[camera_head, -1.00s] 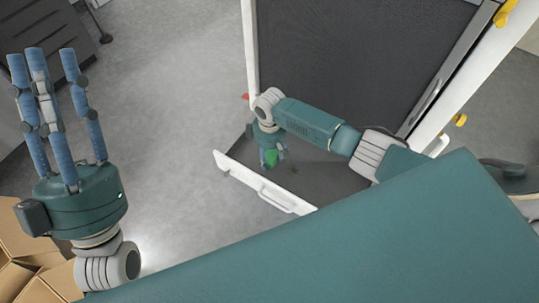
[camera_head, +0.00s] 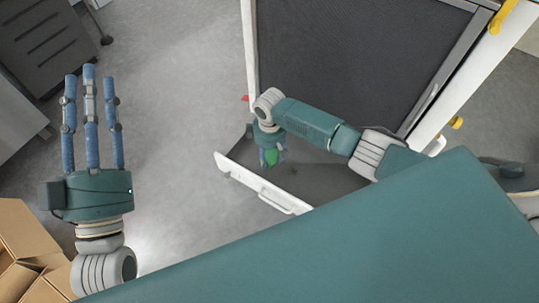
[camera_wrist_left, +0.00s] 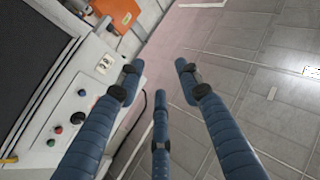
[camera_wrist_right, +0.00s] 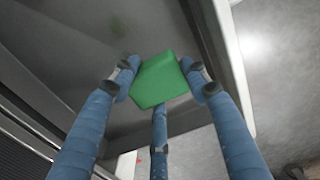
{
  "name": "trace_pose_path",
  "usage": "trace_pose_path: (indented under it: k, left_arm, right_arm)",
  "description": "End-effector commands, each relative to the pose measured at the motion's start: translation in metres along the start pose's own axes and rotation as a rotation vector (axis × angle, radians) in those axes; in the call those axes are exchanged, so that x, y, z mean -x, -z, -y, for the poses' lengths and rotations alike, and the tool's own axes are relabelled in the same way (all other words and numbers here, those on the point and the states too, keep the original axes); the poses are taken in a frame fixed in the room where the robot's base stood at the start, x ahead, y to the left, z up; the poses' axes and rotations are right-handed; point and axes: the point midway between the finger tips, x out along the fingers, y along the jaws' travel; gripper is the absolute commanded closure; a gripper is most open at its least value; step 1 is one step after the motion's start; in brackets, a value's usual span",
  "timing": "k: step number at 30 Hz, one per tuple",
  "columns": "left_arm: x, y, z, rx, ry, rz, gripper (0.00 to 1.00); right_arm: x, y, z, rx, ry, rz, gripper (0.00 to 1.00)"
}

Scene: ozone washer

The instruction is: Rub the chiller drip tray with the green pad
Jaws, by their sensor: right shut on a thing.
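The green pad (camera_wrist_right: 160,80) is held between the blue fingers of my right gripper (camera_wrist_right: 158,88). It also shows in the head view (camera_head: 272,157). The chiller drip tray (camera_head: 325,178) is a dark pulled-out tray with a white front and handle. My right gripper (camera_head: 270,155) is down inside it, near its left end. In the right wrist view a faint greenish-dark smudge (camera_wrist_right: 118,25) marks the grey tray surface. Whether the pad touches the tray is unclear. My left gripper (camera_head: 90,110) is open and empty, over the floor at the left.
The chiller's dark mesh panel (camera_head: 350,60) in a white frame rises behind the tray. Cardboard boxes (camera_head: 28,235) are at the lower left. A grey rack (camera_head: 45,35) stands at the upper left. Open floor (camera_head: 180,110) lies between. The left wrist view shows a control panel (camera_wrist_left: 75,125).

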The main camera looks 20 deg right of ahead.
Motion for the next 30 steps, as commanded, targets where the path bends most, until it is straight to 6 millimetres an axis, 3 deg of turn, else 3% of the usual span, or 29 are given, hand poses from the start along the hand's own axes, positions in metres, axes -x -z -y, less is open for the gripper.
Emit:
trace_pose_path:
  k: [18,30]
  left_arm:
    - [0.008,-0.052,0.007,-0.009,0.012,0.236,0.65]
    - [0.009,-0.057,0.007,-0.009,0.014,0.259,0.65]
  right_arm:
    - [0.008,-0.001,0.000,-0.001,0.000,0.000,0.76]
    - [0.009,-0.002,0.000,-0.001,0.000,0.000,0.76]
